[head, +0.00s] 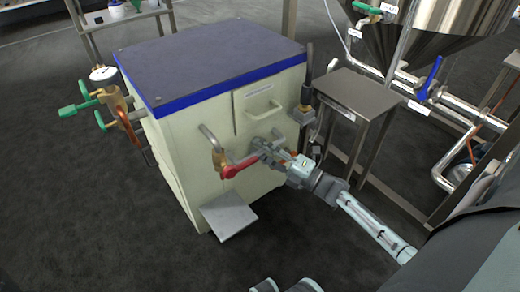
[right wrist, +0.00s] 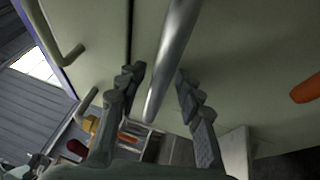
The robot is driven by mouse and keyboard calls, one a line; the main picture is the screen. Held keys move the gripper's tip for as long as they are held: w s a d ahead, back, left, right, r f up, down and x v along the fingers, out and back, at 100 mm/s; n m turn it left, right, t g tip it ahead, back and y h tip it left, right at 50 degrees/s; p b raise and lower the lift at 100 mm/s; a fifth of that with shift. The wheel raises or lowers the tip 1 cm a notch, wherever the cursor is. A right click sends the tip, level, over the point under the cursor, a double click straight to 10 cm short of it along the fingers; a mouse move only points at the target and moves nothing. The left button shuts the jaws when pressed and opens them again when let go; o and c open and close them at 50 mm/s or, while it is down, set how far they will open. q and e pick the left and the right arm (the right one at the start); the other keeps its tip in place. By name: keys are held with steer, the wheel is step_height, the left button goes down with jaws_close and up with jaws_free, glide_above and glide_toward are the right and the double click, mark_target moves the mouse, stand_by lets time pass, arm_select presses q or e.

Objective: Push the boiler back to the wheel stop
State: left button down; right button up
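The boiler (head: 195,130) is a cream cabinet with a dark top and a blue edge band, standing on the dark floor. Its front has a small drawer handle (head: 262,107), a bent pipe with a brass fitting (head: 218,158) and a red lever (head: 240,165). My right gripper (head: 264,152) is at the boiler's front face. In the right wrist view its fingers (right wrist: 160,88) are apart on either side of a steel bar (right wrist: 172,55), with gaps showing on both sides. No wheel stop can be made out. My left gripper is not in view.
A grey plate (head: 229,215) juts out low at the boiler's front. A steel stand (head: 352,92) is close to its right, beside a steel tank (head: 440,28) with piping. Green-handled valves and a gauge (head: 103,74) project from its left. Floor at the left is clear.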

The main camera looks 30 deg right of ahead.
steer(key=v, duration=1.2)
steer(key=shift+f, duration=0.15)
